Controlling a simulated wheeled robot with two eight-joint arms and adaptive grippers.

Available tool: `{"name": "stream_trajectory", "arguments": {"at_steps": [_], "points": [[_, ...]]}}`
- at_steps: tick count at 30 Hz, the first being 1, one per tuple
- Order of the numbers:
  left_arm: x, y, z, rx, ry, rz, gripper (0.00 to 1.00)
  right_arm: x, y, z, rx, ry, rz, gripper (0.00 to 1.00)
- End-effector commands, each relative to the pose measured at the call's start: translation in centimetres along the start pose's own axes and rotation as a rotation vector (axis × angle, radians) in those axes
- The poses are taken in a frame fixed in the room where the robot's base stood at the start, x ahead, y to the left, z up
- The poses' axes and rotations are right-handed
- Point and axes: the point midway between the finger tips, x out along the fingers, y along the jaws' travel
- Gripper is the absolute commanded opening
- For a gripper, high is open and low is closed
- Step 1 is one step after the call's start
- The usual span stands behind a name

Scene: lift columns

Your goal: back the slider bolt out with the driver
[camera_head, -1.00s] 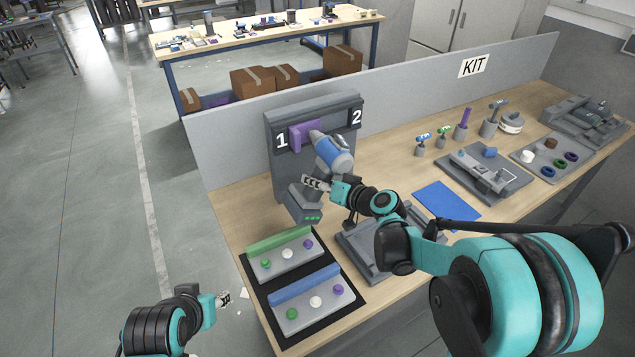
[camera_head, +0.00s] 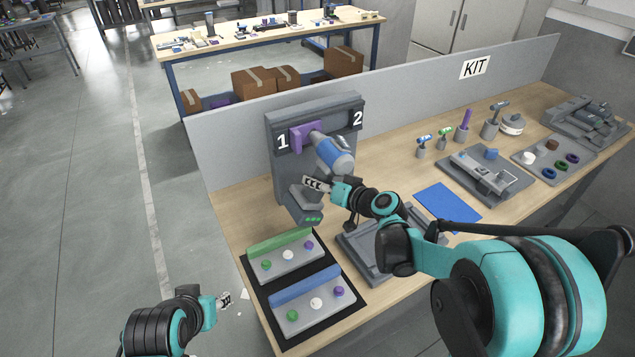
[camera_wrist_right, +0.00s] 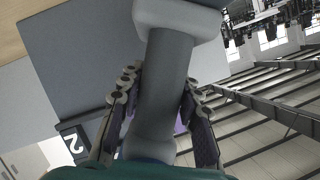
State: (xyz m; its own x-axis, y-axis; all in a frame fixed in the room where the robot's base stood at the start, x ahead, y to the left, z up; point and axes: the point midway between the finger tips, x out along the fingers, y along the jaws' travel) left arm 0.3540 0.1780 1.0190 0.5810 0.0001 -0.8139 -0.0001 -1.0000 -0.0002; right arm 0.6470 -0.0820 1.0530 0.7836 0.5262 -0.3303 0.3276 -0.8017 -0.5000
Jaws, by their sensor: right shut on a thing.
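The driver (camera_head: 335,154) is a blue and grey power tool with a grey battery foot (camera_head: 306,205) showing green lights. My right gripper (camera_head: 318,184) is shut on its grey handle, which also shows between the fingers in the right wrist view (camera_wrist_right: 166,85). The driver's nose points at the purple slider (camera_head: 298,138) on the grey upright panel (camera_head: 283,170), beside the label 1. The slider bolt is hidden behind the nose, and I cannot tell whether they touch. My left gripper (camera_head: 226,299) is off the bench at lower left, apparently empty; its fingers are too small to judge.
A black mat (camera_head: 352,312) with green-backed and blue-backed trays of coloured knobs lies in front of the panel. A grey fixture (camera_head: 362,250) sits under my right arm. A blue sheet (camera_head: 447,200) and several small tools stand to the right. A grey partition (camera_head: 230,140) runs behind.

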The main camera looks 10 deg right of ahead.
Motion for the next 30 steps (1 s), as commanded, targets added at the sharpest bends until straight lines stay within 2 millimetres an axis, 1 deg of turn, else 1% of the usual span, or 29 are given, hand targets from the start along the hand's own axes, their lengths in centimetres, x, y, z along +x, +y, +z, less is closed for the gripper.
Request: {"name": "stream_trajectory", "arguments": {"at_steps": [30], "points": [[0.07, 0.0, 0.05, 0.0, 0.0, 0.0, 0.4, 0.85, -0.01, -0.43, 0.001, 0.002, 0.0, 0.0]]}}
